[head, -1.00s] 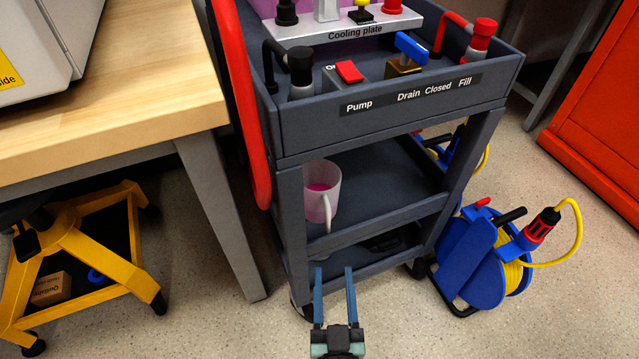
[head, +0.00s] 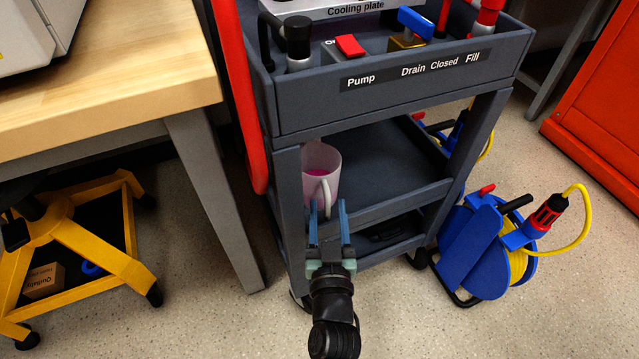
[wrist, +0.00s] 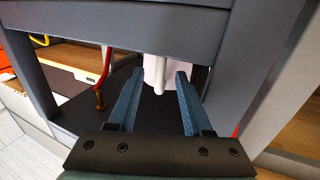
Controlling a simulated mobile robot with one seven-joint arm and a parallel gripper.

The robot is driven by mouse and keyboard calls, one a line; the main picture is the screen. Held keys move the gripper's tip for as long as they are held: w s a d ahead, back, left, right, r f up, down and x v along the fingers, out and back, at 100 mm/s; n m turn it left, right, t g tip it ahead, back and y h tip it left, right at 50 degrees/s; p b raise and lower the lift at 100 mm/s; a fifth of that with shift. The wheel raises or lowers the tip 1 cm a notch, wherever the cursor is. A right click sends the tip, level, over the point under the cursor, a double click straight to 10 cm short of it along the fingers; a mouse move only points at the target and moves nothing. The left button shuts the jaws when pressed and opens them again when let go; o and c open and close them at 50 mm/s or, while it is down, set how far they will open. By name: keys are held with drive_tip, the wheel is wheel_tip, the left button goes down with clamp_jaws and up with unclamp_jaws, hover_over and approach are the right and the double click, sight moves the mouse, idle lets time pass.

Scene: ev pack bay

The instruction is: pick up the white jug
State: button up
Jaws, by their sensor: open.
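The white jug (head: 322,172) stands upright on the middle shelf of the grey cart, at its left end, with pink contents showing inside. Its handle (head: 326,192) faces out toward my gripper. My gripper (head: 327,207) is open and empty at the front edge of that shelf, its two blue fingers pointing at the jug. In the wrist view the jug (wrist: 172,68) shows only in part, beyond the fingertips (wrist: 169,76), with its handle roughly between them. Its upper part is hidden there by the cart's top tray.
The cart's dark tray (head: 400,90) overhangs the shelf, and a cart post (head: 288,215) stands just left of the jug. The shelf (head: 385,165) right of the jug is clear. A wooden bench (head: 120,80) is at left, a blue cable reel (head: 490,245) at right.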

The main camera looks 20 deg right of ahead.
sight(321, 188)
drive_tip(key=shift+x, duration=1.1)
clamp_jaws()
drive_tip(key=shift+r, duration=0.1)
idle(0.5)
